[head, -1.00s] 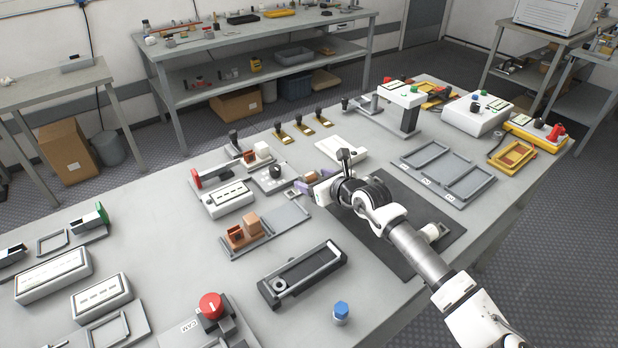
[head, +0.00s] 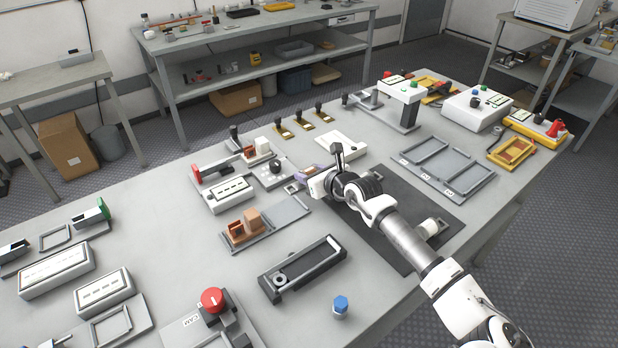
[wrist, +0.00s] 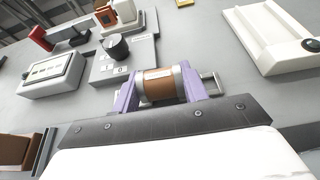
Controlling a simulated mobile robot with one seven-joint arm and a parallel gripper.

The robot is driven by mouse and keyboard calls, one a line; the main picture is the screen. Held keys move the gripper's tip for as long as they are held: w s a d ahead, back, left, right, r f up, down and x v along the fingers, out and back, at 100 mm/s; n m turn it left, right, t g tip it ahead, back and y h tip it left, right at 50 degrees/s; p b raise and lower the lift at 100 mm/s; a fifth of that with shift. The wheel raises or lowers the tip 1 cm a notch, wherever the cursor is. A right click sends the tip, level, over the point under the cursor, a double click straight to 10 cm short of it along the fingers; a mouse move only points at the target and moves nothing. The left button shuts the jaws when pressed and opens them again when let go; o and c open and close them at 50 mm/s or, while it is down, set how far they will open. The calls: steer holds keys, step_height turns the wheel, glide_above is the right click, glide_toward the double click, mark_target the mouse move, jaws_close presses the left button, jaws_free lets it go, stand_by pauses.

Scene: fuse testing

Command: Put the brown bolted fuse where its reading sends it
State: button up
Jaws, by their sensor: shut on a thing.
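The brown bolted fuse (wrist: 158,84) shows in the wrist view as a brown cylinder with silver end caps and a slotted metal tab on the right. My gripper (wrist: 157,90) is shut on it, with one purple finger at each end. In the head view, my gripper (head: 308,174) is over the middle of the bench, right of a grey unit with a black knob (head: 275,166); the fuse is mostly hidden there. A white meter (head: 230,193) stands left of that unit, and its display cannot be read.
A grey divided tray (head: 483,184) with small number labels lies to the right. A brown block holder (head: 246,229) and a dark slotted fixture (head: 303,268) stand in front. A blue-capped piece (head: 340,306) and a red knob (head: 212,300) are nearer. A dark mat lies under my arm.

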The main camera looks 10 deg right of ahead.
mark_target(311, 170)
steer(key=shift+c, duration=0.5)
steer(key=shift+r, duration=0.15)
steer(key=shift+r+p, duration=2.55)
steer(key=shift+r, duration=2.35)
